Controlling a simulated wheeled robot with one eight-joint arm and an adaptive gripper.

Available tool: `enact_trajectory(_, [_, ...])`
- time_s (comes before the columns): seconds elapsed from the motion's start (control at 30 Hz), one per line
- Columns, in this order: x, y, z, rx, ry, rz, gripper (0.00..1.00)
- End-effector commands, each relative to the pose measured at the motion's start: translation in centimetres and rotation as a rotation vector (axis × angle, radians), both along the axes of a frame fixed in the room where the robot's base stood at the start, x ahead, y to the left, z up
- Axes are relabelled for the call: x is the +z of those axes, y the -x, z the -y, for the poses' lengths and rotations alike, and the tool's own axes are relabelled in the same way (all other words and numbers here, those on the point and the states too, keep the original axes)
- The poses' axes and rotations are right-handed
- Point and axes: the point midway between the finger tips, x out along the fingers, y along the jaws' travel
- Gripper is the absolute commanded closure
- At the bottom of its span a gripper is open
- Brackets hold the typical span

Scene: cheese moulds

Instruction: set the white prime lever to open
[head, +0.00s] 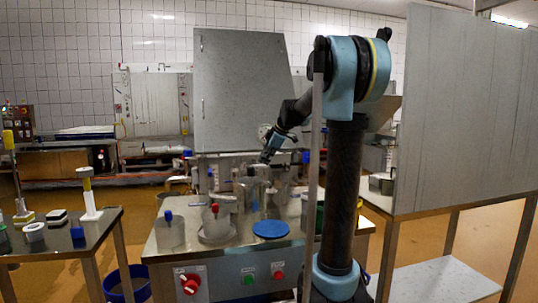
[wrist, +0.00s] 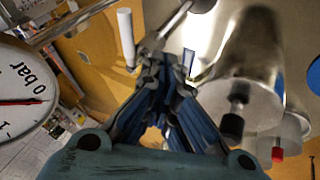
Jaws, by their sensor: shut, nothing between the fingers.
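My gripper (head: 265,158) is over the back of the middle steel table, pointing down and to the left in the head view. In the wrist view my gripper (wrist: 168,65) has its fingertips together with nothing between them. A white upright rod (wrist: 126,36), which looks like the white prime lever, stands just left of the fingertips, with a small gap seeming to show between them. Its base is hidden behind the finger. I cannot tell its setting. In the head view I cannot make the lever out among the fittings.
A pressure gauge (wrist: 22,95) with a red needle is close on the left. Steel vessels (wrist: 243,75) with a black knob (wrist: 236,110) and a red knob (wrist: 277,153) are on the right. The middle table (head: 180,257) is crowded; a blue disc (head: 271,229) lies on it.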

Motion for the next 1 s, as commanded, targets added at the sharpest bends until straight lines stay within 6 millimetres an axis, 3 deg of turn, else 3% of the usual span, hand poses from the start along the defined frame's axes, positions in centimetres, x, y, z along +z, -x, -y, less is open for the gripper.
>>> enact_trajectory(0.13, [-2.3, -1.1, -1.1, 0.001, -0.001, 0.0, 1.0])
enact_trajectory(0.43, [-2.6, -4.2, -1.2, 0.0, 0.0, 0.001, 1.0])
enact_trajectory(1.0, [-2.8, -5.0, -1.3, 0.0, 0.001, 0.0, 1.0])
